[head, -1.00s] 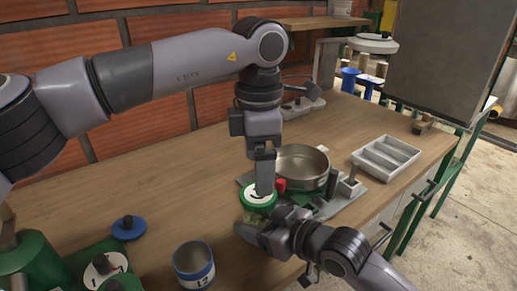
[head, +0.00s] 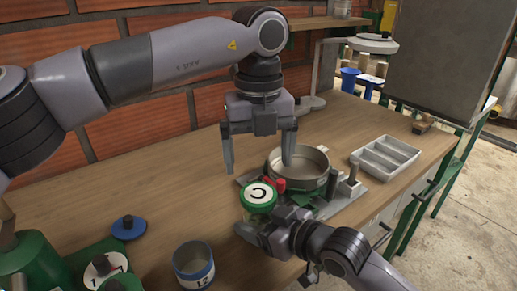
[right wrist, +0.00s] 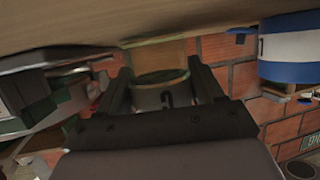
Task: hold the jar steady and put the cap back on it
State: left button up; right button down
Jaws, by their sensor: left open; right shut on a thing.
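The jar (head: 252,217) stands on the wooden workbench near its front edge, upright. The green cap (head: 258,193), with a white top and a dark mark, sits on the jar's mouth and looks level. How tightly it is on cannot be told. My right gripper (head: 262,228) is shut around the jar's side from the right. The jar also shows between its fingers in the right wrist view (right wrist: 160,92). My left gripper (head: 259,168) is open and empty, fingers pointing down, above and apart from the cap.
A metal pan (head: 300,168) on a grey stand is right behind the jar. A grey divided tray (head: 385,158) lies further right. A blue-and-white can (head: 193,265), a blue lid (head: 128,228) and green containers (head: 35,262) are at left. The bench's back left is clear.

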aim_at(258, 193)
pick_arm(q)
jog(key=n, duration=0.4)
jog(key=shift+r+n, duration=0.2)
jog(key=shift+n, duration=0.2)
jog(key=n, duration=0.4)
jog(key=shift+r, duration=0.15)
jog(key=shift+f, duration=4.05)
jog(key=c, duration=1.1)
jog(key=m, duration=0.9)
